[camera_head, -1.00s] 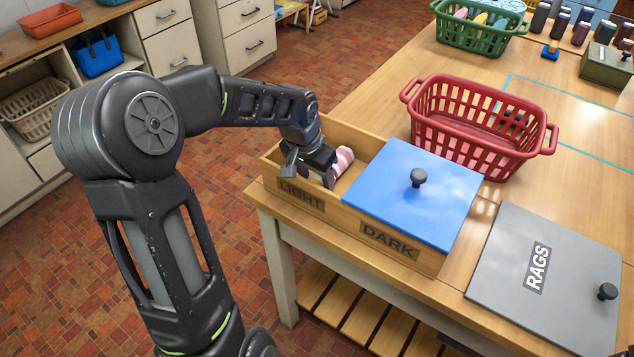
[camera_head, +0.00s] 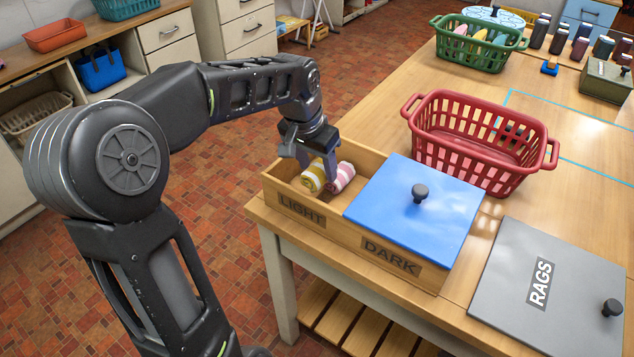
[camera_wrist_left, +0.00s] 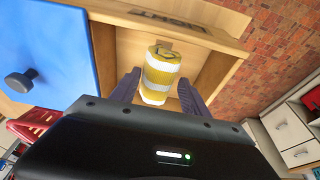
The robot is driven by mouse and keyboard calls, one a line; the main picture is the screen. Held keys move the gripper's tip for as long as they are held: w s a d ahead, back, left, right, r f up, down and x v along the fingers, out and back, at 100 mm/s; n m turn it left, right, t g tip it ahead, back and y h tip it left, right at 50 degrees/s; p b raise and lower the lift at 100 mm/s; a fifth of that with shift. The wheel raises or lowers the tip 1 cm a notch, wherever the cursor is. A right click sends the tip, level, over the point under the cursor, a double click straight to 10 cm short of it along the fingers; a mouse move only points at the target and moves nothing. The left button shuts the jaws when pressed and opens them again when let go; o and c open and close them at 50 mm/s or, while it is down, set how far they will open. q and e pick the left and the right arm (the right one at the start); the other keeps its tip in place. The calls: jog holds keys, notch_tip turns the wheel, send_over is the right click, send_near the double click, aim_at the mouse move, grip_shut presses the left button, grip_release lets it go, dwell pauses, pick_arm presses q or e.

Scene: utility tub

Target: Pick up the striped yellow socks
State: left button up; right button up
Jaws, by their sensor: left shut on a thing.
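The striped yellow socks (camera_head: 313,177) are a rolled yellow-and-white bundle at the LIGHT compartment of the wooden box (camera_head: 300,222). My left gripper (camera_head: 317,165) points down over this compartment and is shut on the yellow socks. In the left wrist view the yellow roll (camera_wrist_left: 160,76) sits between the two fingers of my left gripper (camera_wrist_left: 157,88). I cannot tell how far it is above the compartment floor. A pink-and-white striped roll (camera_head: 342,177) lies just right of it. My right gripper is not in view.
A blue lid (camera_head: 415,215) with a dark knob covers the DARK compartment. A grey RAGS lid (camera_head: 510,265) lies to the right. A red basket (camera_head: 480,165) stands behind the box, and a green basket (camera_head: 465,52) with colored items stands farther back.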

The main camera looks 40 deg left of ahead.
aim_at(317, 164)
pick_arm(q)
notch_tip(317, 164, up, 10)
jog(key=shift+f, duration=0.2)
jog(key=shift+f, duration=0.1)
dwell(0.5)
